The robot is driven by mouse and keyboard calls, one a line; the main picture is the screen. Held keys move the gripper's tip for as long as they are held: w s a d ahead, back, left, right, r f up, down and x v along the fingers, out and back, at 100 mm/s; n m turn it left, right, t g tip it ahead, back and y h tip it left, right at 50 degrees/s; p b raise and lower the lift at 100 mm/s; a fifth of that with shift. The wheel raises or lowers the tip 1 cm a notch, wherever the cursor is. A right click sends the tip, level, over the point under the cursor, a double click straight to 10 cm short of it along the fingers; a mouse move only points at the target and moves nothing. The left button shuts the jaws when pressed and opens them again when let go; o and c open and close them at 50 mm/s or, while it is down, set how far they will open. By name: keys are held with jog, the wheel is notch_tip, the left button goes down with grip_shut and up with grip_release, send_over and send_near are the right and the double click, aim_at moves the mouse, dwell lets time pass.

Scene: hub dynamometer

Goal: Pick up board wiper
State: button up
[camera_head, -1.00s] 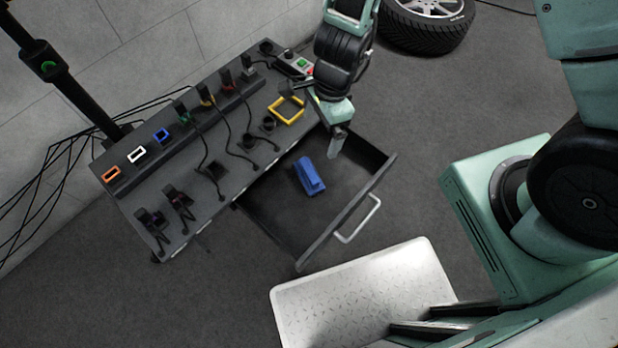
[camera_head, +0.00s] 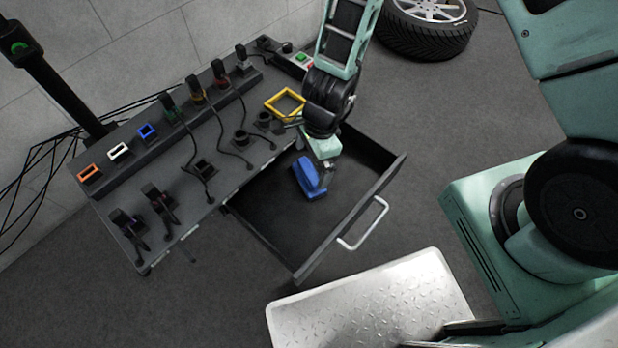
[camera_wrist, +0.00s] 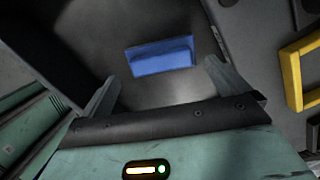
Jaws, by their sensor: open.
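The board wiper is a blue block (camera_head: 306,177) lying in the open drawer (camera_head: 268,236). In the wrist view the blue wiper (camera_wrist: 161,56) lies ahead of my gripper (camera_wrist: 162,88), roughly between the lines of its two fingers and apart from them. In the head view my gripper (camera_head: 323,178) is over the drawer, at the right side of the wiper, and hides a little of it. The fingers are open with nothing between them. I cannot tell the exact height of the fingertips above the wiper.
The drawer's front wall and white handle (camera_head: 363,224) stick out from the bench (camera_head: 180,222). Black cables and plugs lie on the bench, with a yellow frame (camera_head: 272,101) near my arm. A metal plate (camera_head: 375,305) is in front. A tire (camera_head: 425,40) stands at the back.

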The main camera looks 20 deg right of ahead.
aim_at(309, 170)
jog(key=f+b, duration=0.1)
jog(key=f, duration=0.3)
jog(key=shift+a+b, duration=0.2)
jog(key=shift+b, duration=0.15)
jog(key=shift+r, duration=0.15)
jog(key=c, duration=1)
notch_tip(309, 170, up, 18)
jog(key=p, duration=1.3)
jog(key=w+d+r+n+p, duration=0.2)
jog(key=d+r+n+p, duration=0.2)
jog(key=d+n, duration=0.1)
jog(key=w+d+r+n+g+h+p, duration=0.1)
jog(key=d+r+n+p, duration=0.3)
jog(key=d, duration=0.4)
jog(key=w+d+r+n+p, duration=0.3)
jog(key=d+r+n+p, duration=0.2)
jog(key=d+n, duration=0.1)
jog(key=shift+w+d+n+g+h, duration=0.2)
jog(key=shift+n+g+h, duration=0.15)
jog(key=shift+n, duration=0.45)
